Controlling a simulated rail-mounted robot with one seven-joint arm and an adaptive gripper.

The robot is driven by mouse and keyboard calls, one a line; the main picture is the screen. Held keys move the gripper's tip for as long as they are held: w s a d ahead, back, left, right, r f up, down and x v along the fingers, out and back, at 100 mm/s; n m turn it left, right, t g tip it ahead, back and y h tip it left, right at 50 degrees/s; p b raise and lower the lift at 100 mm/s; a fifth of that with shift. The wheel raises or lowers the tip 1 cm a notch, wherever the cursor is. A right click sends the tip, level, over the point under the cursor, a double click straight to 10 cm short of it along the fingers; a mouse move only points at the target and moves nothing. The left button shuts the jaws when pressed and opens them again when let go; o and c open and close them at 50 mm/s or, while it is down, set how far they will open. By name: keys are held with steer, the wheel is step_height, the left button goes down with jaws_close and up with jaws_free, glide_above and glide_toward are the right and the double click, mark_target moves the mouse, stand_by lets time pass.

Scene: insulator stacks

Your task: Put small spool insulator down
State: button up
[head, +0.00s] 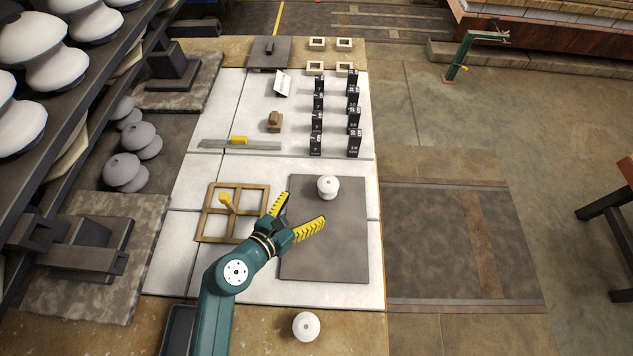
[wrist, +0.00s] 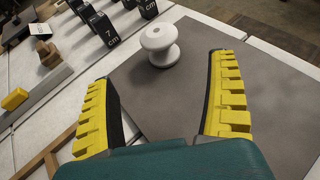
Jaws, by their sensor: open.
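A small white spool insulator (head: 328,187) stands upright on the dark grey mat (head: 325,242), near the mat's back edge. In the wrist view the spool (wrist: 159,45) shows beyond the fingertips, with a narrow waist between two wider rims. My gripper (head: 303,211) is open and empty, above the mat's left part and short of the spool. Its yellow ribbed fingers are spread wide in the wrist view (wrist: 160,75), and clear space shows between them and the spool. A second white insulator (head: 306,326) sits on the tan surface in front of the white table.
A wooden grid frame (head: 237,212) with a yellow piece lies left of the mat. Several black numbered blocks (head: 317,115) stand in two columns behind it. A metal ruler (head: 240,146) and brown block (head: 274,121) lie further left. A rack with large insulators (head: 69,50) lines the left side.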

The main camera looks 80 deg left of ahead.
steer(key=shift+w, duration=0.1)
steer(key=w+d+r+m+t+h, duration=0.25)
steer(key=w+d+r+m, duration=0.45)
steer(key=w+r+m, duration=0.4)
steer(key=w+d+r+m+t+h, duration=0.2)
steer(key=w+d+r+m+t, duration=0.1)
steer(key=w+d+r+m, duration=0.8)
steer(key=s+d+r+m+t+h, duration=0.1)
steer(key=d+r+m+t+h, duration=0.1)
steer(key=d+r+m, duration=0.8)
steer(key=s+d+r+m+t+h, duration=0.2)
steer(key=d+r+m+t, duration=0.2)
steer(key=d+r+m, duration=0.5)
step_height(320, 180, up, 2)
steer(key=m, duration=0.2)
steer(key=shift+s+d+r+m, duration=0.2)
steer(key=shift+d+r+m, duration=0.05)
steer(key=shift+d+m, duration=0.15)
